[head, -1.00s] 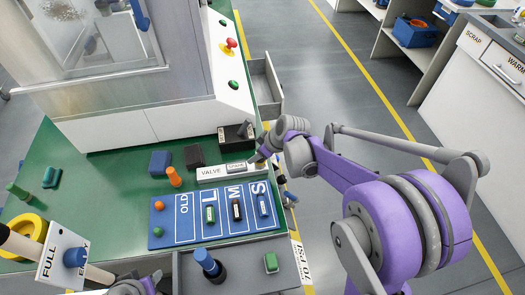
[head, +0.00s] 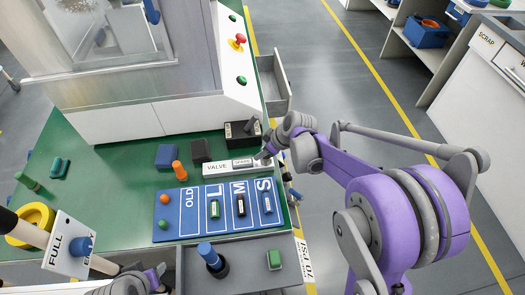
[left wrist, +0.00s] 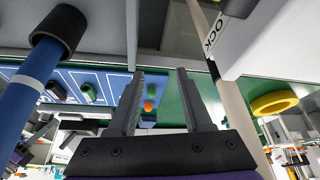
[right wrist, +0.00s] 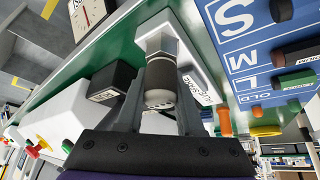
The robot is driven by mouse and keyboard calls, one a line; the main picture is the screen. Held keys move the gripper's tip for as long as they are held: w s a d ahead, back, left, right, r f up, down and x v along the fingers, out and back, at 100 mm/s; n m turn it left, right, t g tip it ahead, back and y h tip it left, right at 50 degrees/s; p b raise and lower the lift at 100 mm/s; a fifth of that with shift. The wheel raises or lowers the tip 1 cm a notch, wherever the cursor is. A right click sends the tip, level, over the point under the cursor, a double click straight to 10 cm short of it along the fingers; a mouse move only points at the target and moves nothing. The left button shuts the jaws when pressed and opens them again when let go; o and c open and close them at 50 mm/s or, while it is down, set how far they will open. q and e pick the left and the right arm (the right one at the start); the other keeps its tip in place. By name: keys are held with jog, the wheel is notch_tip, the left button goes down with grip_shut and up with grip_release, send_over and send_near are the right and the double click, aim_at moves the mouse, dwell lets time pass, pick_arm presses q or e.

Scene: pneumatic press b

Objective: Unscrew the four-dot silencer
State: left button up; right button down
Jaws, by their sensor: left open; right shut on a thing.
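My right gripper (head: 264,157) is at the right end of the white block marked VALVE (head: 220,168), beside the table's right edge. In the right wrist view its fingers (right wrist: 162,112) are shut around a dark grey cylinder (right wrist: 160,78), apparently a silencer. Its far end meets a pale metal fitting (right wrist: 158,42). I cannot make out dots on it. My left gripper is open and empty in the left wrist view (left wrist: 158,88). In the head view only part of my left arm shows at the bottom edge.
A blue board (head: 170,230) marked OLD, L, M, S holds small coloured cylinders and an orange one. A grey tray (head: 240,277) carries a blue-handled tool (head: 209,254) and a green block (head: 274,259). A FULL/EMPTY sign (head: 66,247) stands at left. An open drawer (head: 274,85) juts out beyond the right edge.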

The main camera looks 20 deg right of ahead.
jog(key=n+g+y, duration=0.1)
jog(key=n, duration=0.2)
jog(key=n+g+y, duration=0.1)
jog(key=n, duration=0.2)
jog(key=shift+s+a+g, duration=0.2)
jog(key=shift+g, duration=0.1)
jog(key=n+g, duration=0.1)
jog(key=n, duration=0.2)
jog(key=n+g, duration=0.1)
jog(key=n, duration=0.1)
jog(key=shift+s+a+g+y, duration=0.1)
jog(key=shift+s+g+y, duration=0.2)
jog(key=shift+s, duration=0.1)
jog(key=c, duration=0.8)
grip_release()
jog(key=shift+o, duration=0.2)
jog(key=m+t, duration=0.2)
jog(key=m, duration=0.1)
jog(key=m+t, duration=0.1)
jog(key=m, duration=0.1)
jog(key=shift+w, duration=0.25)
jog(key=m+h, duration=0.1)
jog(key=m, duration=0.1)
jog(key=m+t+h, duration=0.1)
jog(key=m, duration=0.1)
jog(key=m+t+h, duration=0.1)
jog(key=m, duration=0.2)
jog(key=shift+w+d, duration=0.35)
jog(key=shift+w, duration=0.05)
